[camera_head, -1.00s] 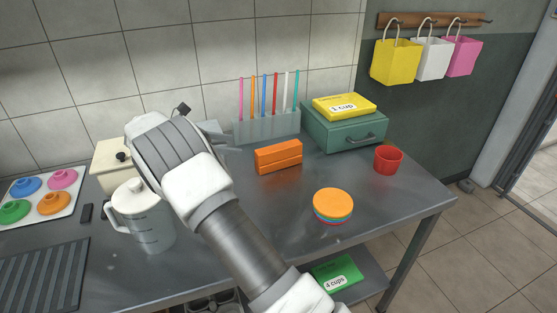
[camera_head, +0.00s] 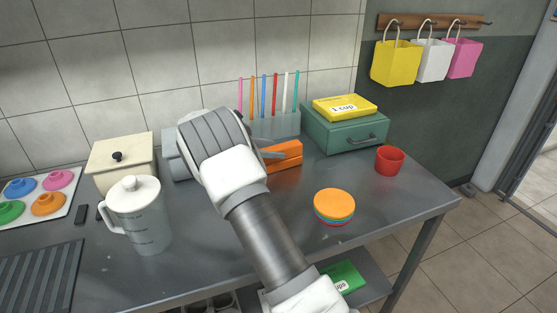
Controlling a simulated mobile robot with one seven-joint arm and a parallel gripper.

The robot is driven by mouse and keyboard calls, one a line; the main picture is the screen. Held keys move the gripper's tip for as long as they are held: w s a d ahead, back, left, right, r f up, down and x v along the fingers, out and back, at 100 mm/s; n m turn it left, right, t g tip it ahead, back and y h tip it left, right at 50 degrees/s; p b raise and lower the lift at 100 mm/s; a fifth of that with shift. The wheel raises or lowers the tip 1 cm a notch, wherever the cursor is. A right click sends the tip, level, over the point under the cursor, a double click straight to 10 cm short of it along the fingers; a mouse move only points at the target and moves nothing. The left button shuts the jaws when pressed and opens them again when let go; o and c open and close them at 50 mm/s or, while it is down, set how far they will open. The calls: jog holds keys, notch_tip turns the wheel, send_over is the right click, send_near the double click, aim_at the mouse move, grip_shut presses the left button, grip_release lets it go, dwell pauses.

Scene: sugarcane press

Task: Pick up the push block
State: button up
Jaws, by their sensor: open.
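An orange block (camera_head: 287,153) with a groove along its side lies on the grey metal table (camera_head: 380,215), in front of the straw rack. It is the most block-like loose thing here, but no label shows that it is the push block. My gripper (camera_head: 271,154) is open at the block's left end. One grey finger shows across the block's left part. My wrist hides the rest of the gripper and part of the block's left end. I cannot tell whether the finger touches the block.
A rack (camera_head: 277,126) of coloured straws stands behind the block. A green drawer box (camera_head: 345,133) with a yellow pack (camera_head: 345,106) stands right. A red cup (camera_head: 390,160) and stacked discs (camera_head: 334,204) are nearer. A jug (camera_head: 138,215) and cream box (camera_head: 122,160) stand left.

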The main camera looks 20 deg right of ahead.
jog(key=x, duration=0.3)
jog(key=shift+c, duration=0.2)
grip_shut()
